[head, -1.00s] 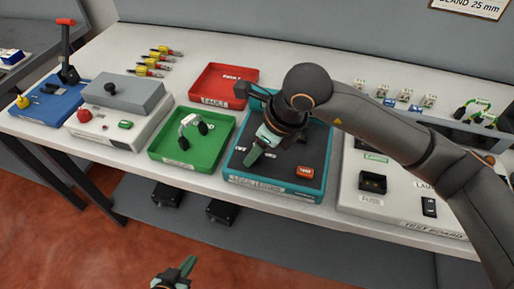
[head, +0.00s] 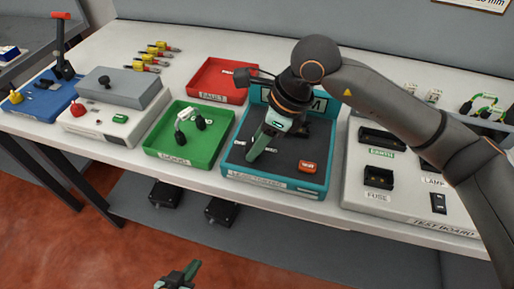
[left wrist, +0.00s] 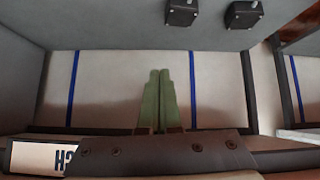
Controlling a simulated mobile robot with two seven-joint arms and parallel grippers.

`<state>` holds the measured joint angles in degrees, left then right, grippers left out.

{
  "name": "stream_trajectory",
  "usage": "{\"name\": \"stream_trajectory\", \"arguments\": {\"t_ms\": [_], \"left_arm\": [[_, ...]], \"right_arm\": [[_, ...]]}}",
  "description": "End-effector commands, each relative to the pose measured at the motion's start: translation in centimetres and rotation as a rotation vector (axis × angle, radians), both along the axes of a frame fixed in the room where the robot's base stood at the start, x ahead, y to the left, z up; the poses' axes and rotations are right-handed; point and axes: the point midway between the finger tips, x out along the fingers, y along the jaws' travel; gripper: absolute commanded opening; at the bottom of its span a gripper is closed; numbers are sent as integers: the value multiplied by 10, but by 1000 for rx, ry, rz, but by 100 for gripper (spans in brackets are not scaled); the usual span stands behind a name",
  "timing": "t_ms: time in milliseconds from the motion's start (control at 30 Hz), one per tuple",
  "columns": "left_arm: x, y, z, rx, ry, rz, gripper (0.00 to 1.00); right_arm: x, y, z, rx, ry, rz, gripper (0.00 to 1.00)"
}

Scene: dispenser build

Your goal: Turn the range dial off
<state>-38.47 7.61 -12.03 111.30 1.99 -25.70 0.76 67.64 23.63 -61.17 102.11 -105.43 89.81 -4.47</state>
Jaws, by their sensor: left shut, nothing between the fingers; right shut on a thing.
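The teal tester (head: 325,165) lies on the bench at the middle of the head view, with an orange-red button (head: 308,167) on its dark face. My right gripper (head: 254,156) reaches down over the left part of that face. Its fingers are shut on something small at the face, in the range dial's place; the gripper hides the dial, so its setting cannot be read. My left gripper (head: 180,275) is shut and empty, low at the bottom edge in front of the bench. Its closed green fingers (left wrist: 158,100) also show in the left wrist view.
A green tray (head: 163,155) with a lead stands left of the tester, and a red tray (head: 205,80) behind it. The white test board (head: 405,208) is to the right. My right forearm crosses above the board.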

Motion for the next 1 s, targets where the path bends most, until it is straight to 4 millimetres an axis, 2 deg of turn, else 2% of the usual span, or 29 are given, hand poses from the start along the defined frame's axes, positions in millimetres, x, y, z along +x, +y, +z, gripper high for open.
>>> {"name": "stream_trajectory", "arguments": {"t_ms": [233, 600, 1000], "left_arm": [[15, -12, -7, -16, -24, -22, 0], [16, -20, -14, -24, -17, -42, 0], [21, -23, -14, -25, -25, -50, 0]], "right_arm": [[4, 0, -3, 1, -2, 233, 0], [6, 0, 0, 0, 1, 547, 0], [7, 1, 0, 0, -1, 727, 0]]}}
